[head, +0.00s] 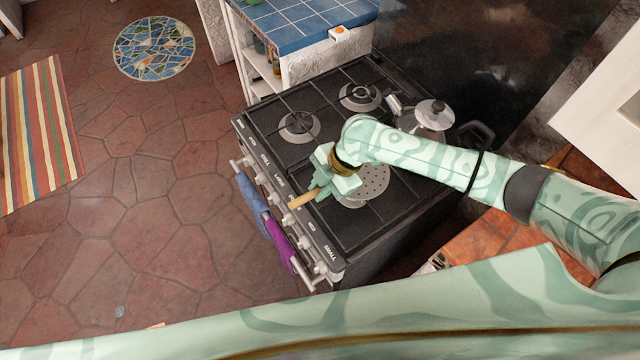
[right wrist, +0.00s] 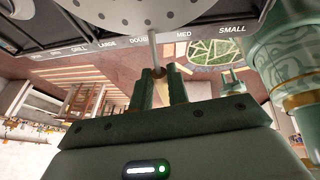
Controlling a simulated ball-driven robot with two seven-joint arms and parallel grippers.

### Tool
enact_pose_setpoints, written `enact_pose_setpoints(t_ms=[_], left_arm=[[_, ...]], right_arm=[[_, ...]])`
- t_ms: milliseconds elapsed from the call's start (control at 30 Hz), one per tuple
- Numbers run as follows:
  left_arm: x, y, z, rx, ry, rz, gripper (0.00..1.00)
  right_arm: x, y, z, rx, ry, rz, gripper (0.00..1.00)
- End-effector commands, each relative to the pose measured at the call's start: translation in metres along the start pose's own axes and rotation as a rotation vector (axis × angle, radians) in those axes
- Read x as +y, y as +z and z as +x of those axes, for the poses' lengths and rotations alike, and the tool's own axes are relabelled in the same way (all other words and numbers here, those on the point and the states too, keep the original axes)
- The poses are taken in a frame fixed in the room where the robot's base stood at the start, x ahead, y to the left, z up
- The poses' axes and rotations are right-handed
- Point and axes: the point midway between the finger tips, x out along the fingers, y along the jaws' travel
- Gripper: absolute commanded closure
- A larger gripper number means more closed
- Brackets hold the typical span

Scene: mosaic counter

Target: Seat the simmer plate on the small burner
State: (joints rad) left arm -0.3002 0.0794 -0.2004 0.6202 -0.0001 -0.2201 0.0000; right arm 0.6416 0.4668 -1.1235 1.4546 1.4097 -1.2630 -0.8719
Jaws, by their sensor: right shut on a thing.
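The simmer plate (head: 374,180) is a grey perforated disc with a wooden handle (head: 301,200). It is over the right front part of the black stove top (head: 330,222); I cannot tell whether it touches the grate. My right gripper (head: 322,182) is shut on its handle. In the right wrist view the plate (right wrist: 150,12) is at the top edge, its metal stem running down between my fingers (right wrist: 163,88). Two bare burners show, one at front left (head: 299,125) and one at back left (head: 360,96). I cannot tell which burner is the small one.
A kettle (head: 430,117) stands at the back right of the stove. Blue (head: 252,207) and purple (head: 279,244) towels hang on the front rail. Knobs line the front panel. A blue-tiled counter (head: 300,22) adjoins the far side.

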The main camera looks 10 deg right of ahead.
Motion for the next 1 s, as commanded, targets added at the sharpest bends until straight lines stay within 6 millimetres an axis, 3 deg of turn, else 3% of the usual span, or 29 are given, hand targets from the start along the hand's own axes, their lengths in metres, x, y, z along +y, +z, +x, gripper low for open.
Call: enact_pose_setpoints(t_ms=[533,1000], left_arm=[[0.002,0.009,0.044,-0.012,0.003,-0.001,0.64],[0.003,0.010,0.048,-0.013,0.003,0.000,0.64]], right_arm=[[-0.008,0.017,0.040,0.000,0.001,0.001,1.00],[-0.010,0.020,0.049,-0.001,0.002,0.000,1.00]])
